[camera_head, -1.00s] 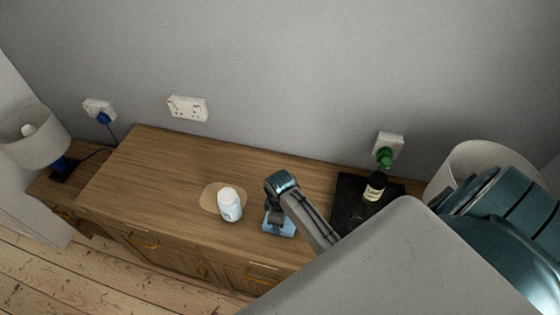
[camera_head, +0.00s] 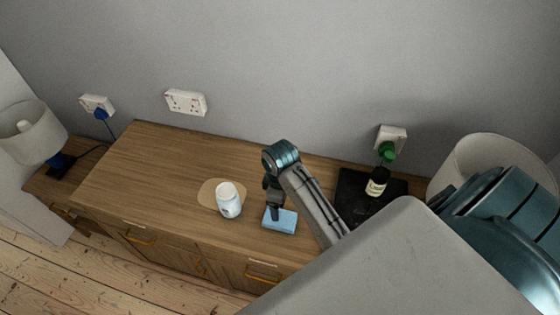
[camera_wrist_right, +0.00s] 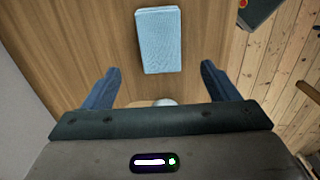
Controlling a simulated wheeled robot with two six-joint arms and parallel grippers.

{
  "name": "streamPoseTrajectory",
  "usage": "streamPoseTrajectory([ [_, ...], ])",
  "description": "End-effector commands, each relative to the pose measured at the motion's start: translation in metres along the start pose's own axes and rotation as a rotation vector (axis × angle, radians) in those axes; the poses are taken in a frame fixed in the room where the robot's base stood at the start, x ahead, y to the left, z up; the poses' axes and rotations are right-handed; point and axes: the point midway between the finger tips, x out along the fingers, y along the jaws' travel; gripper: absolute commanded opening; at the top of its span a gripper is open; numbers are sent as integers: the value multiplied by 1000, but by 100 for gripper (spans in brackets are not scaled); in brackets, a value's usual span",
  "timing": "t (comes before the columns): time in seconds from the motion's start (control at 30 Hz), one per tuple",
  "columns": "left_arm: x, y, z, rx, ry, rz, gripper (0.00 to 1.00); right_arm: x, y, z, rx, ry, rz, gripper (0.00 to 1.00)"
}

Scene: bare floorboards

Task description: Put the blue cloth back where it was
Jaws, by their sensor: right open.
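The blue cloth (camera_head: 281,221) is a small folded rectangle lying flat on the wooden cabinet top, near its front edge. My right gripper (camera_head: 273,208) is just above and behind it in the head view, reaching in from the right. In the right wrist view the cloth (camera_wrist_right: 159,40) lies on the wood beyond the fingertips. The two fingers of the right gripper (camera_wrist_right: 160,80) are wide apart with nothing between them. My left gripper is not in view.
A white jar (camera_head: 228,201) stands on a round tan mat (camera_head: 209,191) left of the cloth. A lamp (camera_head: 33,132) stands far left. The cabinet's left part is clear.

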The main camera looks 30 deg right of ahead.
Motion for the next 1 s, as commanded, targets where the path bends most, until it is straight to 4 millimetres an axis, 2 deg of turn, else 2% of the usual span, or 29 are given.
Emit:
streamPoseTrajectory([
  [0.03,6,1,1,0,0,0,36,-7,1,0,0,3,4,81],
  [0.1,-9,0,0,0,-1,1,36,-23,0,0,1,-1,0,81],
  [0.23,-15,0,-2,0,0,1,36,-31,0,0,1,-1,0,81],
  [1.0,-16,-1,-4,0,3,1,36,-32,0,0,0,-1,0,81],
])
